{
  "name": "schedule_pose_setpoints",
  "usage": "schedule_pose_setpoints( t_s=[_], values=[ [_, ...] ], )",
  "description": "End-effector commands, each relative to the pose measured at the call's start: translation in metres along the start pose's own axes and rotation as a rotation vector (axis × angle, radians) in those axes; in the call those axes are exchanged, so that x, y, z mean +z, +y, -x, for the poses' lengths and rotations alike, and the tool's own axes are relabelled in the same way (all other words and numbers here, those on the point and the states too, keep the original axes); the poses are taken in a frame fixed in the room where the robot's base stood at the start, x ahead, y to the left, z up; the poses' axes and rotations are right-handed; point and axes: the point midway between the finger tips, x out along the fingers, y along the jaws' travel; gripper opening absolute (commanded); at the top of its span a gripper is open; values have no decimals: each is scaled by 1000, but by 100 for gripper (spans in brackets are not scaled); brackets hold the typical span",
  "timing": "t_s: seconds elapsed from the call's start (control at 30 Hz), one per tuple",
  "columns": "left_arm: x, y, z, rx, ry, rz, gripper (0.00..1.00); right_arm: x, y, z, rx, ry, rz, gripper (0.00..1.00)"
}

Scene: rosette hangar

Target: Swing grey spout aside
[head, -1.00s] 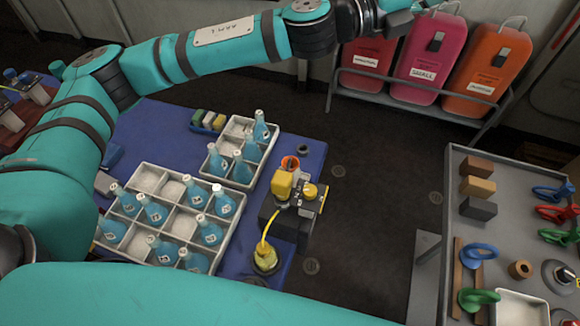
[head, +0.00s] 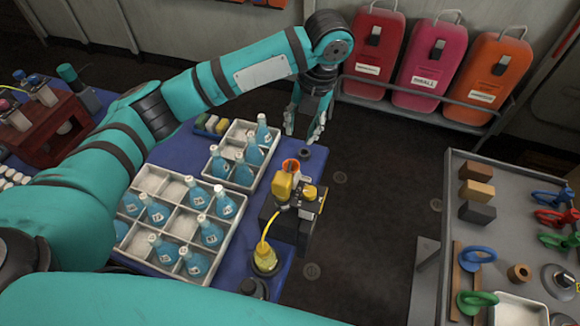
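A small dispenser (head: 290,222) stands at the right edge of the blue table, with a dark grey body, a yellow upright part, a yellow knob (head: 309,191) and an orange-red cup (head: 291,165). A thin yellow tube (head: 265,232) runs from it down to a yellowish bottle (head: 265,258). I cannot clearly pick out the grey spout among its small grey parts. My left gripper (head: 304,132) points down beyond the dispenser, at the table's far right corner. Its fingers are apart, with nothing seen between them. My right gripper is out of view.
White divided crates (head: 172,222) with blue bottles stand left of the dispenser. A small dark round piece (head: 305,152) lies near the gripper. Canisters (head: 430,65) stand on a rack at the back. A grey bench (head: 490,235) is at right, with open floor between.

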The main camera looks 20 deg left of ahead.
Motion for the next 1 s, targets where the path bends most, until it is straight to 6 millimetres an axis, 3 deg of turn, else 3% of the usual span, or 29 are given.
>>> schedule_pose_setpoints(
  t_s=[0.6,0.8,1.0],
  values=[
    [0,1,-128,1,-1,5,32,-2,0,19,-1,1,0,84],
    [1,0,-152,0,-3,6,32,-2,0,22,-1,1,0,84],
    [1,0,-160,0,-5,4,32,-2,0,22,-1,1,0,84]
  ],
)
